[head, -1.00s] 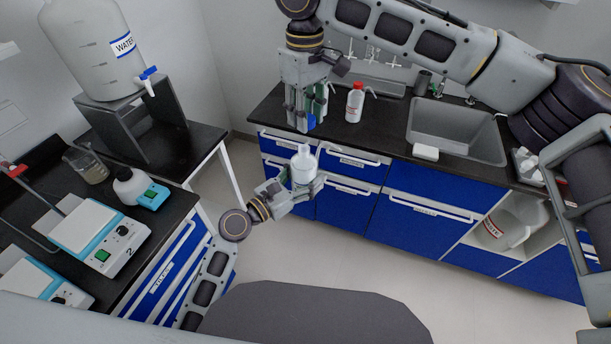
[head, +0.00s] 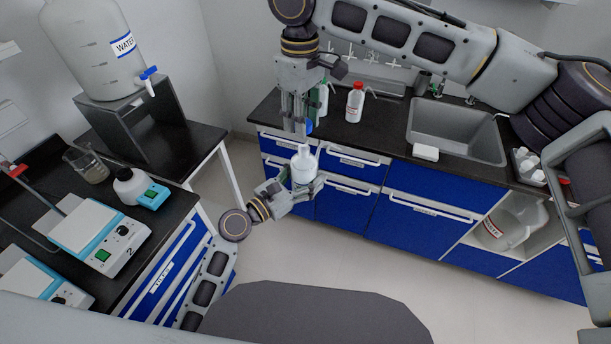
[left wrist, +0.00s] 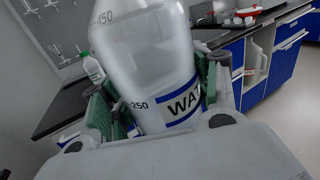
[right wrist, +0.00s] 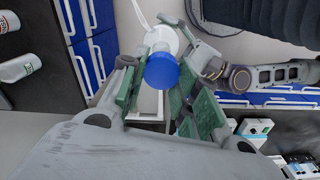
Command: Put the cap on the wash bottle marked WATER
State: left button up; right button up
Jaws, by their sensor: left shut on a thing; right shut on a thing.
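The wash bottle (head: 304,166) is white and translucent, with a blue-edged label reading "WA…" in the left wrist view (left wrist: 183,104). My left gripper (head: 304,186) is shut around its body and holds it roughly upright above the floor. The blue cap (right wrist: 162,71) is between the fingers of my right gripper (right wrist: 160,88), which is shut on it. In the right wrist view the cap overlaps the bottle's white top (right wrist: 163,40). In the head view my right gripper (head: 299,128) points down just above the bottle's mouth. I cannot tell whether cap and neck touch.
A red-capped bottle (head: 355,104) and a green-marked bottle (head: 323,98) stand on the back bench, left of the sink (head: 455,130). A large WATER tank (head: 90,50), a beaker (head: 88,166) and hot plates (head: 90,235) are at left.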

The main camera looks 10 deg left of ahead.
aim_at(302, 147)
jog(key=shift+f, duration=1.7)
jog(key=shift+f, duration=0.1)
jog(key=shift+f, duration=0.8)
jog(key=shift+f, duration=0.55)
dwell(0.8)
